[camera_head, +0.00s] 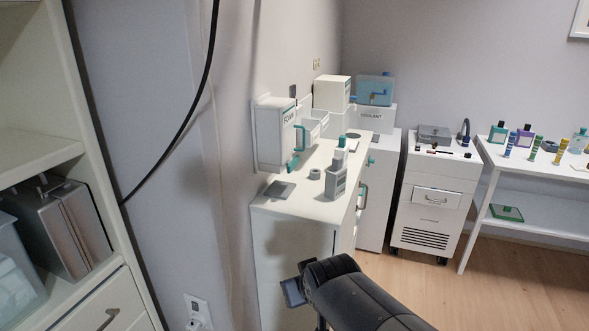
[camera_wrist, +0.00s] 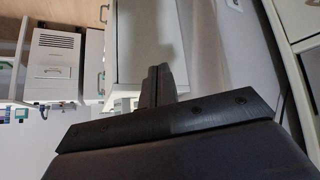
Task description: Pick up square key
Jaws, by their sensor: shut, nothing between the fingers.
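I cannot make out a square key in either view. My gripper shows in the wrist view (camera_wrist: 158,72) with its two dark fingers pressed together, shut and empty. My dark arm (camera_head: 345,285) reaches in from the bottom of the head view, in front of the white counter cabinet (camera_head: 290,235). The gripper is apart from all objects on the counter. Small items on the far right table are too small to tell whether a key is among them.
A coolant tank (camera_head: 375,88), a white wheeled drawer cart (camera_head: 432,195) and a white table (camera_head: 530,165) stand beyond. Shelving (camera_head: 40,155) is close at left. Wooden floor is free at right.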

